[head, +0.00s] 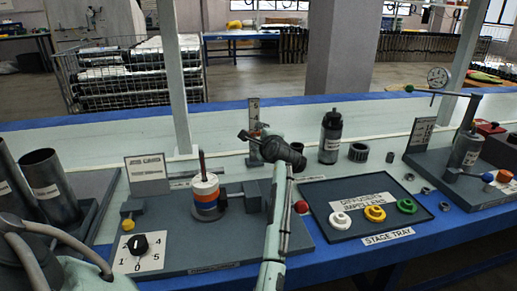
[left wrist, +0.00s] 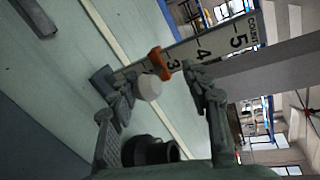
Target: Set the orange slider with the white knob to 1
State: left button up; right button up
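The upright scale board (head: 253,113) stands at the back of the bench in the head view. In the left wrist view, the scale board (left wrist: 205,45) shows 5, 4 and 3. The orange slider (left wrist: 160,62) sits beside the 3, on the side away from the 4; lower numbers cannot be read. Its white knob (left wrist: 150,88) points toward my left gripper (left wrist: 162,84), whose fingers are open on either side of it, apparently not touching it. In the head view, my left gripper (head: 250,137) is in front of the scale and partly hides the slider. My right gripper is not in view.
A post with white and orange rings (head: 205,192) stands left of my left arm. A dial with a black knob (head: 139,245) is at front left. The stage tray (head: 345,183) with colored rings lies to the right. A dark bottle (head: 330,137) stands behind the tray.

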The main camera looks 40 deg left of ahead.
pick_arm(q)
notch_tip(320, 180, up, 5)
jog(key=shift+r, duration=0.2)
dwell(0.3)
